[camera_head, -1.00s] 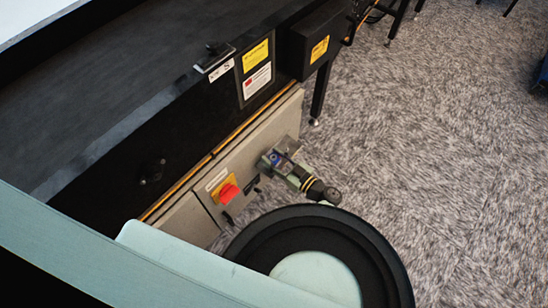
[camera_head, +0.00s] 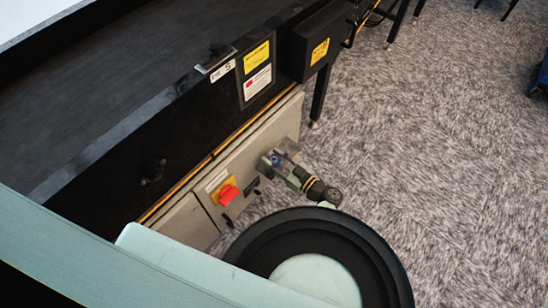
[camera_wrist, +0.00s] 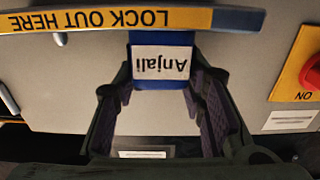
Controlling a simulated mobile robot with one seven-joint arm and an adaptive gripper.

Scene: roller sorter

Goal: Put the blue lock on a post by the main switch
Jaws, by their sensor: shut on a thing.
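The blue lock (camera_wrist: 162,84) bears a white label reading "Anjali", upside down in the wrist view. My gripper (camera_wrist: 162,82) is shut on it, with one dark finger at each side. The lock's upper end in the picture meets the yellow "LOCK OUT HERE" strip (camera_wrist: 100,20). Its shackle is hidden, so I cannot tell whether it is around a post. A small metal post (camera_wrist: 61,39) shows by the strip at the left. The red main switch (camera_wrist: 312,72) is at the right edge. In the head view my gripper (camera_head: 274,160) is at the grey panel, right of the red switch (camera_head: 228,195).
The grey panel (camera_head: 185,222) runs along the side of the black sorter frame (camera_head: 110,170). A black box (camera_head: 312,42) and a leg (camera_head: 320,92) stand beyond my gripper.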

